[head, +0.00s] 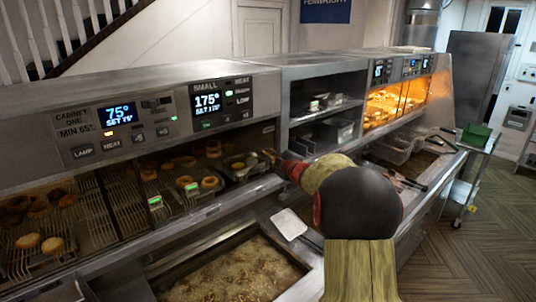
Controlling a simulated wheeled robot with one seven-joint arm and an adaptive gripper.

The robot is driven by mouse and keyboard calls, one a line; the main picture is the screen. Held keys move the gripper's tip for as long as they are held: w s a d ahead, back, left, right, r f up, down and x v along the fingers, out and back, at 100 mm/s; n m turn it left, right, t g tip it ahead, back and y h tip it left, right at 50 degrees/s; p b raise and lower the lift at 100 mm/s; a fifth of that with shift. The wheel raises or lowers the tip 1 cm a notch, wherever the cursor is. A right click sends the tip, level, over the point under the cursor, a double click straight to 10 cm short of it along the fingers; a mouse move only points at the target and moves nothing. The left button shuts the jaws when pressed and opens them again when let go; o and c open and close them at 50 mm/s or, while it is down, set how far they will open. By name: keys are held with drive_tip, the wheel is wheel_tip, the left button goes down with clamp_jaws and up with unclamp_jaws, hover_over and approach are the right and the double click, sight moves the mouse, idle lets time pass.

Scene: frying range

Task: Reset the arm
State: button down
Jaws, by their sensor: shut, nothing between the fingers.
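My arm reaches from the bottom right of the head view toward the heated cabinet. My gripper (271,157) is small and dark at the arm's far end, at the right end of the cabinet's lower opening, by a tray (247,163) with food on it. It appears shut, with nothing seen in it. I cannot tell whether the fingers touch the tray. My arm hides part of the counter and the fryer area behind it.
The cabinet (150,97) holds several round browned pieces on racks. A fryer vat (235,272) of bubbling oil lies below. A flat white-grey tool (289,224) lies by the vat. A lit warmer (390,100), a cart with a green bin (476,134) and open floor (490,225) are at right.

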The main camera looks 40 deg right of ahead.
drive_tip(key=v, duration=0.5)
drive_tip(key=shift+s+a+r, duration=0.15)
drive_tip(key=shift+s+a, duration=0.05)
drive_tip(key=shift+s, duration=0.1)
